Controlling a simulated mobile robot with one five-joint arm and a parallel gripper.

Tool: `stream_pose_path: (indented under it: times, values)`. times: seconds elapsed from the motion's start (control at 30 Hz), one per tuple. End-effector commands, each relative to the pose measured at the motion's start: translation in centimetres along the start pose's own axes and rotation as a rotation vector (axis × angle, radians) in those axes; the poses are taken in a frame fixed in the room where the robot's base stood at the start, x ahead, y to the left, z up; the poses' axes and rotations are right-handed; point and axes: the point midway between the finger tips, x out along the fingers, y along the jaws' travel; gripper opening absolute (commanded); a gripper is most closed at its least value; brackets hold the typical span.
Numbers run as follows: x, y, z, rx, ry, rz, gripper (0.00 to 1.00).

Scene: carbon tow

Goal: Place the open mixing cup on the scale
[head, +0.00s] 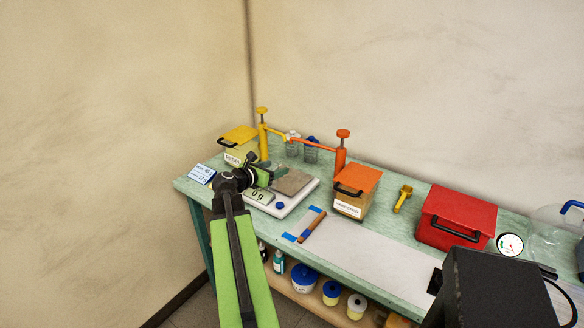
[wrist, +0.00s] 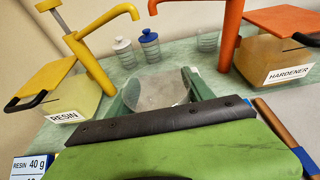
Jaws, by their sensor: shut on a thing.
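My gripper (wrist: 160,92) is shut on a clear, faintly outlined thing, which looks like the open mixing cup (wrist: 158,86). It shows between the two green fingers, with a greyish surface visible through or behind it. In the head view my gripper (head: 280,172) is at the left rear of the scale (head: 289,207), by its grey-brown plate (head: 293,182). The cup cannot be made out there. The display (head: 258,196) reads 0 g. I cannot tell whether the cup touches the plate.
The resin box (wrist: 75,98) with its yellow pump stands left, the hardener box (head: 352,205) with its orange pump right. White-lidded (wrist: 123,52) and blue-lidded (wrist: 150,46) cups and another clear cup (wrist: 208,40) stand behind. A brown-handled tool (head: 313,226) lies in front; a red box (head: 457,217) stands right.

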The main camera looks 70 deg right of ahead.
Motion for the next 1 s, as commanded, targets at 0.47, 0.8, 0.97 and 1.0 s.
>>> stream_pose_path:
  times: [0.47, 0.8, 0.97, 1.0]
  values:
    - [9.3, 0.1, 2.8, 0.0, 0.001, 0.001, 0.16]
    - [11.6, 0.0, 0.1, 0.001, 0.001, 0.002, 0.16]
    - [11.7, 0.0, -0.3, 0.0, 0.001, 0.002, 0.16]
    - [11.7, 0.0, -0.2, 0.0, 0.001, 0.002, 0.16]
